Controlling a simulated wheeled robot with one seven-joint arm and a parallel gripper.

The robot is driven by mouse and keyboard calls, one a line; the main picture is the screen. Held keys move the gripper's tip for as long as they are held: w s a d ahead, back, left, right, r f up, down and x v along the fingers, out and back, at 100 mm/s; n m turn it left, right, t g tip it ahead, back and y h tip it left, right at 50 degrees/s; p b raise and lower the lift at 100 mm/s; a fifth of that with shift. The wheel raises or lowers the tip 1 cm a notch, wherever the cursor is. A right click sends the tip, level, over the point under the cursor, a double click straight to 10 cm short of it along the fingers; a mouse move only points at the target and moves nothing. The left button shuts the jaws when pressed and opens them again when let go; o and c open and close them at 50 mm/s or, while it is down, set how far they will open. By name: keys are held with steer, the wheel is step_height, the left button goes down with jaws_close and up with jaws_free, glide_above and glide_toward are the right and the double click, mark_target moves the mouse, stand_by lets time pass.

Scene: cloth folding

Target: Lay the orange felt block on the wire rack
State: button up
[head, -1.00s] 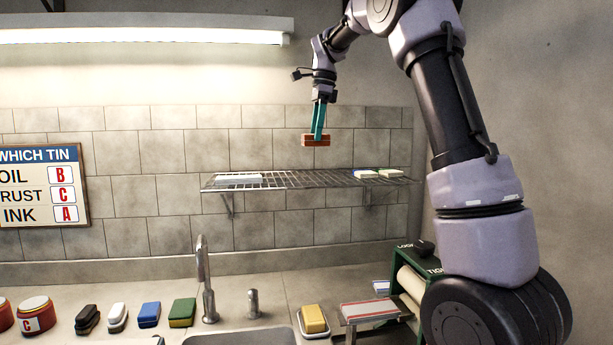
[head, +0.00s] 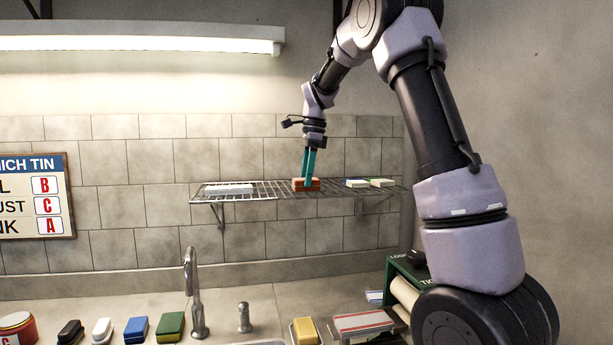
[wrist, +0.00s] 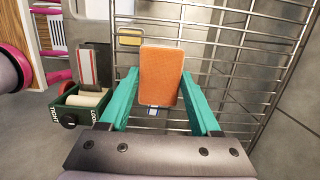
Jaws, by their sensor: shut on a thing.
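The orange felt block (head: 300,185) is between the teal fingers of my gripper (head: 309,181) at the wire rack (head: 267,190). In the head view the block is level with the rack's surface, at about the middle of its length. Whether it touches the wires I cannot tell. In the wrist view the block (wrist: 161,76) shows its orange face between the two fingertips (wrist: 160,88), with the rack's wires (wrist: 222,48) behind and beside it. My gripper is shut on the block.
A pale flat item (head: 229,189) lies on the rack's left part. Below are a tap (head: 192,290), several coloured blocks (head: 170,326) and a green roller device (head: 402,276).

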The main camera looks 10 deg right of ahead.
mark_target(313, 178)
steer(key=shift+f, duration=0.1)
steer(key=o, duration=1.2)
step_height(313, 178, up, 12)
steer(key=d, duration=0.2)
steer(key=s+d+r+n+t, duration=0.1)
steer(key=s+d+n, duration=0.15)
steer(key=s, duration=0.35)
steer(key=s+f+n+t, duration=0.3)
steer(key=s+f+n, duration=0.2)
steer(key=s, duration=0.7)
steer(key=s+d+f+n+t, duration=0.1)
steer(key=s+f+n+t, duration=0.2)
steer(key=s, duration=0.8)
steer(key=shift+s+f+n, duration=0.35)
steer(key=shift+f+n, duration=0.6)
steer(key=shift+n, duration=0.8)
